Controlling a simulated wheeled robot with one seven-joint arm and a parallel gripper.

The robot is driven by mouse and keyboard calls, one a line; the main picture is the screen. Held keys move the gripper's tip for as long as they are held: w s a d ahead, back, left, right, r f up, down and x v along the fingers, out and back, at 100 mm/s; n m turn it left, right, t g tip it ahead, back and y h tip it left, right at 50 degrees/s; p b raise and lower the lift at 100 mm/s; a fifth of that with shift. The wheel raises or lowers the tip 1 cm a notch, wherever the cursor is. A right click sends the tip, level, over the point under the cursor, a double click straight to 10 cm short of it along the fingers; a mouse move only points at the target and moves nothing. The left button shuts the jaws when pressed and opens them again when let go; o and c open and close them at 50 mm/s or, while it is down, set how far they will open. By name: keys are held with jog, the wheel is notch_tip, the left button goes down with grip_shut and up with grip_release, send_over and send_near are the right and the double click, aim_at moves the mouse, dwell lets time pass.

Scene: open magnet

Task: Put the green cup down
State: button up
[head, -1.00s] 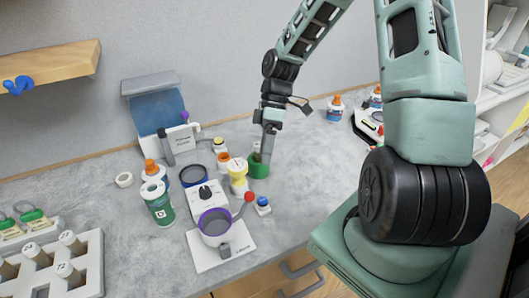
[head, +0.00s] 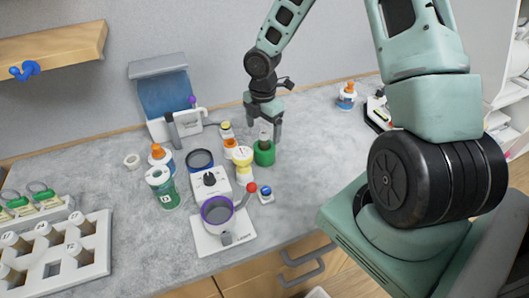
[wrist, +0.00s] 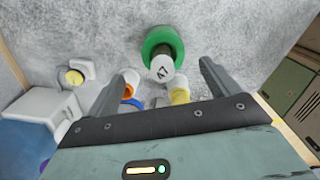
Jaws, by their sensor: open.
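The green cup (head: 264,154) stands upright on the grey counter, just right of a yellow-and-white bottle. It also shows in the wrist view (wrist: 151,41), with a dark vial under a white cap marked "47" (wrist: 161,67) standing in it. My gripper (head: 264,129) is open above the cup. In the wrist view its two fingers (wrist: 157,82) are spread wide to either side below the cup, and nothing is held between them.
A yellow-and-white bottle (head: 243,163) and an orange-capped bottle (head: 231,149) stand close left of the cup.

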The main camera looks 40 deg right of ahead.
aim_at(263, 146)
jog(key=shift+s+a+f+p, duration=0.15)
jog(key=shift+f+p, duration=0.15)
jog(key=shift+f, duration=1.5)
jog(key=shift+s+a+f+p, duration=0.15)
jog(key=shift+f+p, duration=0.1)
jog(key=shift+f, duration=1.5)
jog(key=shift+d, duration=0.15)
jog(key=shift+c, duration=0.4)
jog(key=c, duration=1.2)
